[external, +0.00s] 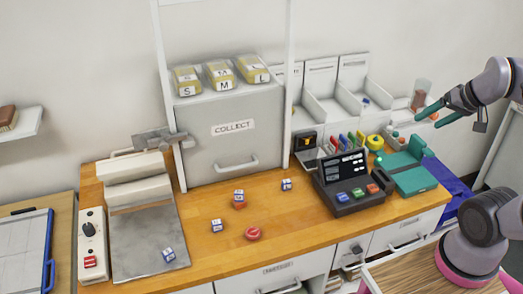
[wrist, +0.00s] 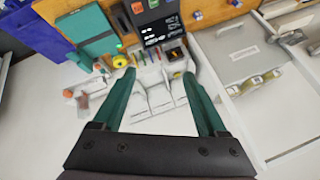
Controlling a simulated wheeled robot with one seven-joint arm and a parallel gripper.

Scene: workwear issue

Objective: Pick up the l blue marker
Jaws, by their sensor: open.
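Several small white-and-blue lettered cubes lie on the wooden counter in the external view: a back-right cube (external: 286,184), a middle cube (external: 239,195) at an orange-red piece, a front-middle cube (external: 217,225) and a front-left cube (external: 168,255) on the grey plate. Their letters are too small to read, so I cannot tell which is the L blue marker. My gripper (external: 428,121) is open and empty, high at the right, well away from the cubes. In the wrist view its green fingers (wrist: 158,73) are spread above the white organiser.
A dark console (external: 352,208) with coloured buttons stands right of the cubes, a teal case (external: 412,180) beyond it. The grey COLLECT cabinet (external: 235,155) backs the counter, with S, M and L packs on top. A red round button (external: 253,234) sits near the front edge.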

